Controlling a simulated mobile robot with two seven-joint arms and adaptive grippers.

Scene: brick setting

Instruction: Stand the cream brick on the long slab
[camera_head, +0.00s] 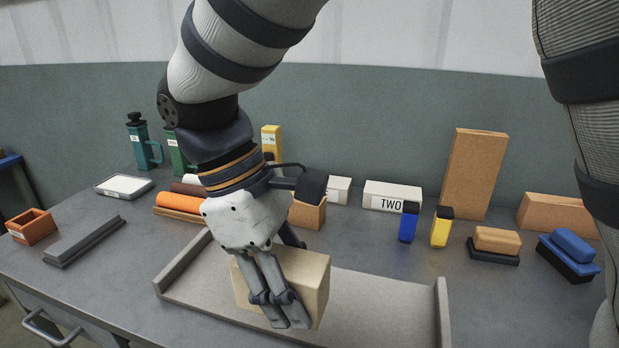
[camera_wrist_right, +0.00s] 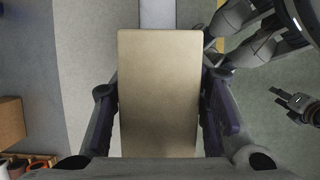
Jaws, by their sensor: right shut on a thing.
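The cream brick (camera_head: 312,283) is a plain block held in my right gripper (camera_head: 278,305). In the right wrist view the brick (camera_wrist_right: 158,95) fills the space between both fingers. In the head view it is over the long pale grey slab (camera_head: 380,305), which has a raised lip at each end. The fingers cover part of the brick's front, and I cannot tell whether its underside touches the slab. Another gripper, apparently my left (camera_wrist_right: 293,103), shows small at the right of the wrist view. Its jaw state is unclear.
A tall orange-brown block (camera_head: 475,175), a white block marked TWO (camera_head: 385,194), and blue (camera_head: 408,225) and yellow (camera_head: 441,228) pieces stand behind. A dark grey bar (camera_head: 85,240) and an orange box (camera_head: 32,228) lie left. The slab's right half is clear.

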